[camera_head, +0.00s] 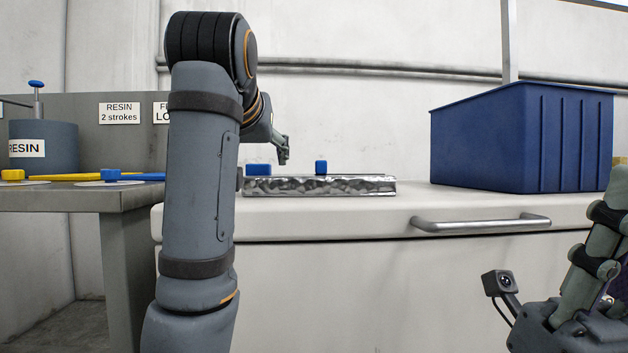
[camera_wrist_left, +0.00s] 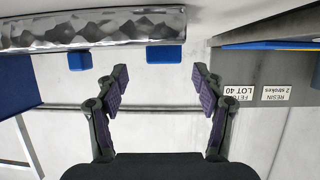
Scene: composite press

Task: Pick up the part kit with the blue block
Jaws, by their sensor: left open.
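A long silver, crumpled-looking part kit (camera_head: 320,187) lies on the white counter. A wider blue block (camera_head: 258,169) shows above its left end and a smaller blue block (camera_head: 321,167) above its middle. My left gripper (camera_head: 282,152) is above the left part of the kit, partly hidden by its own arm. In the left wrist view the open, empty gripper (camera_wrist_left: 160,82) points toward the kit (camera_wrist_left: 90,27), with the wider block (camera_wrist_left: 163,54) between the fingers' lines and the smaller block (camera_wrist_left: 79,61) to the left. My right gripper (camera_head: 605,230) is partly cut off at the right edge.
A large blue bin (camera_head: 520,138) stands on the counter's right. A drawer handle (camera_head: 480,223) projects from the front. At left a grey bench (camera_head: 70,199) holds a resin pot (camera_head: 45,148) and yellow tools with blue ends. The counter between kit and bin is clear.

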